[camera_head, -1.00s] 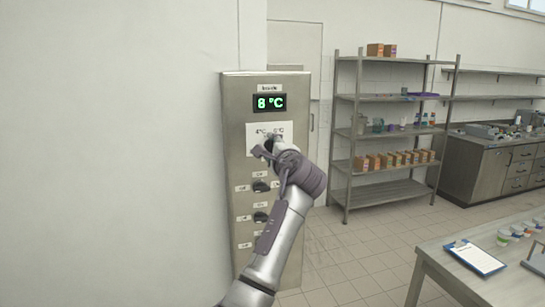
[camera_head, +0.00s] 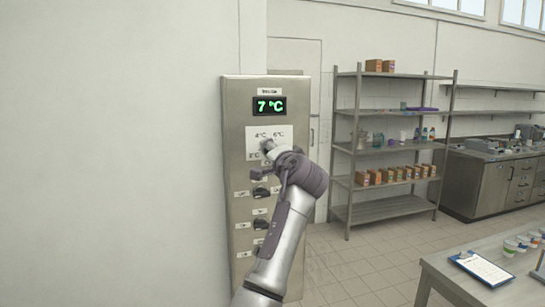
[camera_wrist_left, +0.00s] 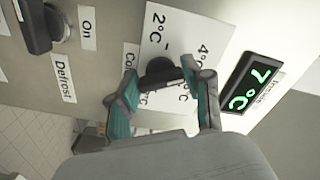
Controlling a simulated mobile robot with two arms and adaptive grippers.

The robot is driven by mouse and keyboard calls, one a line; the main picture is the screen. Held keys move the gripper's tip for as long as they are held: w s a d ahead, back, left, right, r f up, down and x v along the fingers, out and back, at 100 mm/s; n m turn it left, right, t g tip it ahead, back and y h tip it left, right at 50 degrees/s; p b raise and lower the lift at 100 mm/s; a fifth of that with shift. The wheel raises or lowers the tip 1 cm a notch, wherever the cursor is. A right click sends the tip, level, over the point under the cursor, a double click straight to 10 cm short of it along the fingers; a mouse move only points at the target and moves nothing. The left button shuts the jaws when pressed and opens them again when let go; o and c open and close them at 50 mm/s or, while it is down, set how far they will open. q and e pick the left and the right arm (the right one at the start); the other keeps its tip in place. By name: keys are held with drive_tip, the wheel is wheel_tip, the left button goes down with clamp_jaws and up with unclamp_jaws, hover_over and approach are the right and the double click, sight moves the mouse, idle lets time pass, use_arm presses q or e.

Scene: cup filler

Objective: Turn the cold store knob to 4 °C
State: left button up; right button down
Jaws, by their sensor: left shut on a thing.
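The cold store panel (camera_head: 236,130) is a tall grey metal box against the white wall. Its green display (camera_head: 269,106) reads 7 °C, and it also shows in the left wrist view (camera_wrist_left: 250,85). Below it, a white dial plate (camera_head: 256,133) carries temperature marks, with 2 °C and 4 °C readable in the left wrist view. The dark knob (camera_wrist_left: 160,70) sits on this plate. My left gripper (camera_wrist_left: 165,82) is shut on the knob, one finger on each side. The gripper and arm partly hide the knob and plate in the head view. My right gripper is not in view.
More switches (camera_head: 260,191) with labels sit lower on the panel, close to my left arm. A metal shelf rack (camera_head: 347,130) with boxes stands to the right. A table (camera_head: 440,268) with a clipboard (camera_head: 481,268) is at the lower right.

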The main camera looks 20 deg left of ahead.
use_arm(q)
drive_tip(key=shift+f, duration=0.2)
idle(0.3)
drive_tip(key=o, duration=0.9)
drive_tip(key=shift+o, duration=1.3)
drive_tip(key=shift+r, duration=0.1)
drive_tip(key=shift+s, duration=0.1)
drive_tip(key=v, duration=1.2)
